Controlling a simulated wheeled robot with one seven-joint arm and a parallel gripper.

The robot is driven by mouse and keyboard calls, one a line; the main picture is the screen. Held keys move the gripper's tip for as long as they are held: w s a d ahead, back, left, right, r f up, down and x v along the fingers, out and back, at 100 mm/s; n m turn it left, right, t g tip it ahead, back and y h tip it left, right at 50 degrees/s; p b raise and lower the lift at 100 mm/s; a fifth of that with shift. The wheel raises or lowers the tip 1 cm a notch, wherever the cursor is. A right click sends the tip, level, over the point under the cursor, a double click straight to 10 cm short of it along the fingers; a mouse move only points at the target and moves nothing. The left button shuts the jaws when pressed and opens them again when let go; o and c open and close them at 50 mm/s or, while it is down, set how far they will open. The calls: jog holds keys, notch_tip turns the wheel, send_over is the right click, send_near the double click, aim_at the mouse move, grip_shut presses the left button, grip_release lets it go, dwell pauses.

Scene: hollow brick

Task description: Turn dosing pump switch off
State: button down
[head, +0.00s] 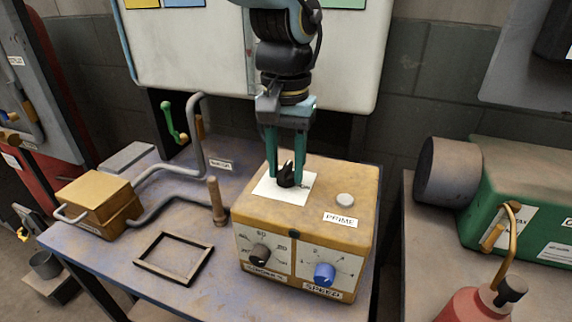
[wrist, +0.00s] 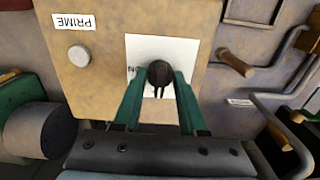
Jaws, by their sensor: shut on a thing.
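The dosing pump (head: 305,205) is a yellow-tan box on the table. Its black switch knob (head: 287,172) stands on a white label plate (head: 268,188) on the top face. The knob also shows in the wrist view (wrist: 160,74). My gripper (head: 286,180) points down from above, its two green fingers on either side of the knob and shut on it. It shows in the wrist view too (wrist: 160,88). The fingers and knob cover part of the plate's lettering, so I cannot read which position the switch points to.
A PRIME button (head: 345,200) is on the same top face. A black dial (head: 260,254) and a blue SPEED dial (head: 325,274) are on the front. An empty frame (head: 174,258), an upright wooden handle (head: 216,200) and bent grey pipes (head: 165,173) lie left. A red bottle (head: 475,306) stands right.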

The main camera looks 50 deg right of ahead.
aim_at(285, 166)
dwell(0.3)
jog(key=shift+c, duration=2.3)
grip_release()
notch_tip(285, 166, up, 11)
jog(key=b, duration=0.1)
jog(key=shift+f, duration=0.15)
